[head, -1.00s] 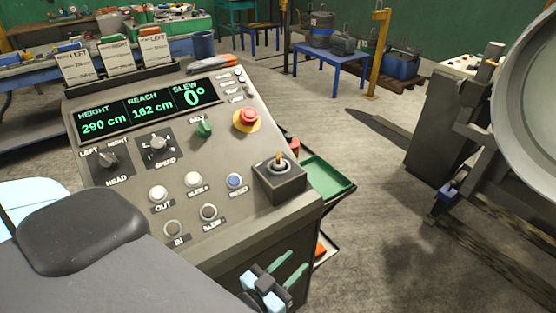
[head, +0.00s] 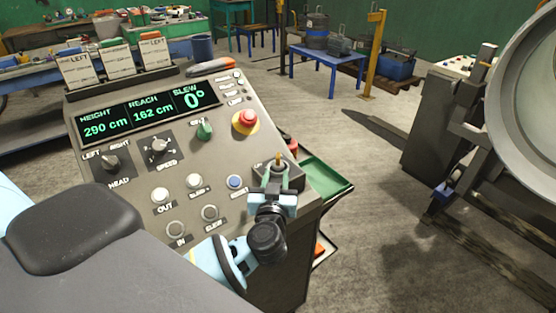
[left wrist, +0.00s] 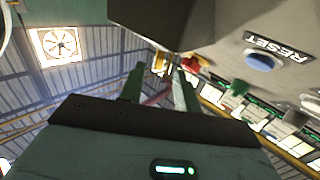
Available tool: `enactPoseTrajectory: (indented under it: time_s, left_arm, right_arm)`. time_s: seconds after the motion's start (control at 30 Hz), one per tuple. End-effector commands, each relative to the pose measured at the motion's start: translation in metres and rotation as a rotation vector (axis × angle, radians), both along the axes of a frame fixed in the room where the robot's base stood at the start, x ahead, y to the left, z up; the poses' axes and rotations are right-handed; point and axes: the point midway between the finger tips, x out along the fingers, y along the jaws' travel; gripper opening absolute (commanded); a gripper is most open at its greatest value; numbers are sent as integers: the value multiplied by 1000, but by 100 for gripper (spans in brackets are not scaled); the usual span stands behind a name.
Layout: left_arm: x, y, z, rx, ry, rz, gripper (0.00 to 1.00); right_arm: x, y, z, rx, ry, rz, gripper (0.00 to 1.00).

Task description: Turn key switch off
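The key switch (head: 279,159) is a small brass-coloured key standing on a dark grey box at the right side of the sloped control panel (head: 130,145). My left gripper (head: 276,183) is in front of this box, its fingers pointing at the key and partly hiding the box. In the left wrist view the two green fingers (left wrist: 159,90) stand apart with a clear gap, and nothing shows held between them. I cannot tell whether they touch the key or box. The right gripper is not in view.
A red stop button (head: 245,121) with a yellow base, a green knob (head: 205,131) and a blue reset button (head: 235,182) are close by. A green tray (head: 327,178) sits right of the panel. A large round metal drum (head: 530,100) stands farther right, with open floor between.

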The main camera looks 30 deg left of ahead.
Motion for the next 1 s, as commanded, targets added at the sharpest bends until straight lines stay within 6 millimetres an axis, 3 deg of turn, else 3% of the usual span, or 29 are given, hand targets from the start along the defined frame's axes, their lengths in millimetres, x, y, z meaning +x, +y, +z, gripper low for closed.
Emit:
enactPoseTrajectory:
  time_s: [0.17,0.6,1.0]
  left_arm:
    - [10,6,0,2,-2,1,33]
    - [62,32,-1,1,-2,0,33]
    - [69,36,0,0,-2,-1,33]
  right_arm:
    - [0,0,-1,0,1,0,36]
    - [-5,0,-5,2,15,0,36]
    - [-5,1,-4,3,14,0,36]
